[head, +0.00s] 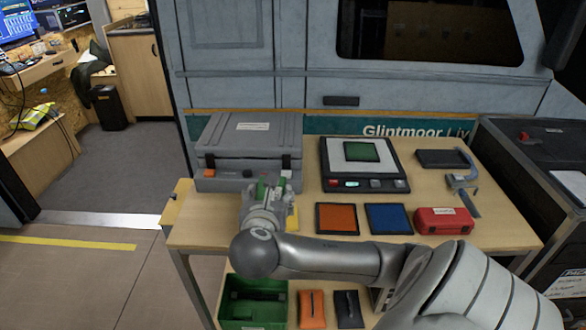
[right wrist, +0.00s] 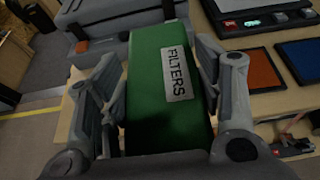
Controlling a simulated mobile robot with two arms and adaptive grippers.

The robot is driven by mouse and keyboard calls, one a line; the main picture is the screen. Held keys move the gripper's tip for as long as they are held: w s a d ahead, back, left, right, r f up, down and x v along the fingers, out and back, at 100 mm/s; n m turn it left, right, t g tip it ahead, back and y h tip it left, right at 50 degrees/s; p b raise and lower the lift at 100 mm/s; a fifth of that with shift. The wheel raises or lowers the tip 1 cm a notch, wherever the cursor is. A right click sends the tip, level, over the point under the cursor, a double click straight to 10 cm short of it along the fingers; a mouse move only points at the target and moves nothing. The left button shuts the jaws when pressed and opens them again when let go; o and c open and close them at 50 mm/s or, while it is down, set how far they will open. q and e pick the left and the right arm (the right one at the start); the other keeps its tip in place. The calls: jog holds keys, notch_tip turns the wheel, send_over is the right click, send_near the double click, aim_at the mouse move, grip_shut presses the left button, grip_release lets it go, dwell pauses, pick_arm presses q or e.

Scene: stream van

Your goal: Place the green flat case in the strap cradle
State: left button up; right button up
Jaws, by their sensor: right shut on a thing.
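My right gripper (head: 268,190) is above the left part of the table, in front of the grey equipment case. In the right wrist view the gripper (right wrist: 165,105) is shut on a green flat case (right wrist: 150,60) with a white label reading FILTERS. The case lies between both fingers and its far end points away from the wrist. In the head view the gripper mostly hides it. Another flat green square (head: 361,151) lies on the scale. I cannot tell for sure which thing is the strap cradle. My left gripper is not in view.
On the table (head: 210,232) are the grey equipment case (head: 225,133), a black scale (head: 388,172), an orange mat (head: 338,218), a blue mat (head: 388,218) and a red box (head: 444,221). A green bin (head: 240,322) and two small cases stand below. A black cabinet stands at right.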

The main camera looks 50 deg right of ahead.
jog(key=shift+w+d+f, duration=0.15)
jog(key=shift+w+f, duration=0.05)
jog(key=shift+w, duration=0.25)
jog(key=shift+w+d+f, duration=0.1)
jog(key=shift+w+f, duration=0.05)
jog(key=shift+w, duration=0.25)
jog(key=w+f, duration=0.2)
jog(key=w, duration=0.2)
jog(key=w+f+b, duration=0.1)
jog(key=w+f, duration=0.2)
jog(key=w, duration=0.1)
jog(key=w+d+f, duration=0.1)
jog(key=w+f, duration=0.2)
jog(key=shift+w+f, duration=0.25)
jog(key=shift+w, duration=0.15)
jog(key=shift+w+d+f, duration=0.1)
jog(key=shift+w+f, duration=0.15)
jog(key=shift+f, duration=0.15)
notch_tip(320, 180, down, 3)
jog(key=shift+b, duration=0.35)
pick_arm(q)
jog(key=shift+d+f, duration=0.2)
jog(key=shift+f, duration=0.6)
pick_arm(e)
jog(key=o, duration=1.3)
jog(key=shift+f, duration=0.15)
